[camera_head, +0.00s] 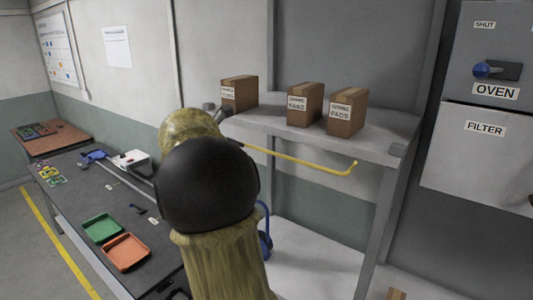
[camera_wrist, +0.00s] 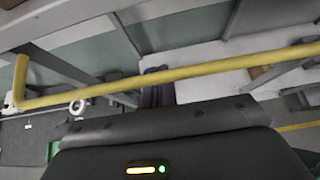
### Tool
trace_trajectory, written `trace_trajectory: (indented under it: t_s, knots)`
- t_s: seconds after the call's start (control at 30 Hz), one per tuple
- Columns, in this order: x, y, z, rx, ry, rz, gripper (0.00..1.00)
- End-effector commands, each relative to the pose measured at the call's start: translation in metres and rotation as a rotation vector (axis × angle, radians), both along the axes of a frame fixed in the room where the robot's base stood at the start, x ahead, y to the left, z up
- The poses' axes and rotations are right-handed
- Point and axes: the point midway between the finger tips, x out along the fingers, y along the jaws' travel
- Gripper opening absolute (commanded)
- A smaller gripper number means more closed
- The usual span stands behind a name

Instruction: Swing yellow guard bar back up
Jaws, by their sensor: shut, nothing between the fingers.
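The yellow guard bar (camera_head: 300,161) runs roughly level across the front of the grey shelf in the head view, with a short bent end at the right. In the wrist view the same bar (camera_wrist: 200,70) crosses the whole picture, with its bent end at the left. My gripper (camera_wrist: 157,88) is shut and empty; its dark fingers show partly behind the bar, above the dark gripper body. The bar passes in front of them, and I cannot tell whether they touch it. In the head view my arm hides the gripper and the bar's left end.
Several boxes, one a brown carton (camera_head: 305,103), stand on the grey shelf (camera_head: 375,148) above the bar. A dark workbench (camera_head: 75,200) at the left holds a green tray (camera_head: 102,228) and an orange tray (camera_head: 126,252). Grey oven and filter panels (camera_head: 480,150) are at the right.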

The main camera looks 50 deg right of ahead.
Motion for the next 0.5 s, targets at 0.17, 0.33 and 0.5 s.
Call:
trace_trajectory:
  t_s: [0.17,0.33,0.5]
  knots:
    - [0.000,0.000,0.005,0.000,0.000,0.000,0.00]
    - [0.000,0.000,0.011,0.000,0.000,0.000,0.00]
    - [0.000,0.000,0.016,0.000,0.000,0.000,0.00]
